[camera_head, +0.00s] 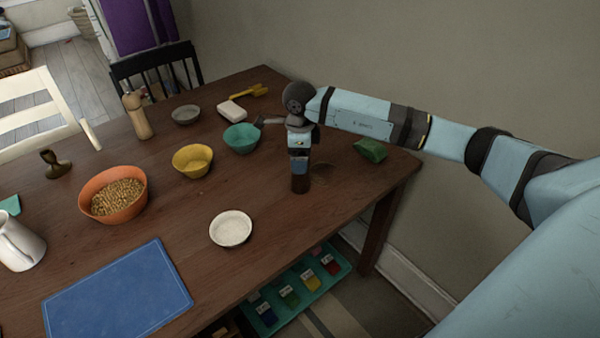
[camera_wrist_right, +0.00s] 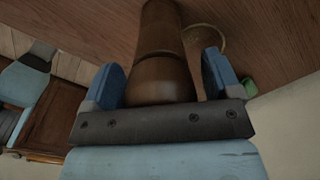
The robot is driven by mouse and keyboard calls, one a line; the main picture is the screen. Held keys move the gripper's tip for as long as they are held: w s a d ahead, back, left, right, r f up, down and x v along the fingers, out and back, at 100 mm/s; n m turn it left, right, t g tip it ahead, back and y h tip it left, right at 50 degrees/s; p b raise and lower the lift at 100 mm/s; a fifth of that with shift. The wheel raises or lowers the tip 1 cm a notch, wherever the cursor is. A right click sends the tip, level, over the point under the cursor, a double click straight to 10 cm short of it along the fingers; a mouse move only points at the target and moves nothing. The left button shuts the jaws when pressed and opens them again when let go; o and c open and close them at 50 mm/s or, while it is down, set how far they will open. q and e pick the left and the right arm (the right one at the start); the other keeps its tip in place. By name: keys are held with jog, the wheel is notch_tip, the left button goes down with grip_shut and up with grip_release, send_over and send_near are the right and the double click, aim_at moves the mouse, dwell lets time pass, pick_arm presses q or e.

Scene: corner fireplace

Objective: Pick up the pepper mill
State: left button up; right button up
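The pepper mill (camera_head: 300,184) is a dark brown turned-wood piece, standing upright near the table's right edge. Its upper part is hidden by my right gripper (camera_head: 299,164), which points down over it. In the right wrist view the mill (camera_wrist_right: 160,60) lies between the two blue fingers of my right gripper (camera_wrist_right: 165,72). The fingers are apart, with a gap visible on each side of the mill. My left gripper is not in view.
A paler wooden mill-shaped piece (camera_head: 137,117) stands farther left. A blue board (camera_head: 118,293) lies in front.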

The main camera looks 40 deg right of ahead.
jog(key=c, duration=1.1)
jog(key=shift+c, duration=0.7)
jog(key=shift+r, duration=0.1)
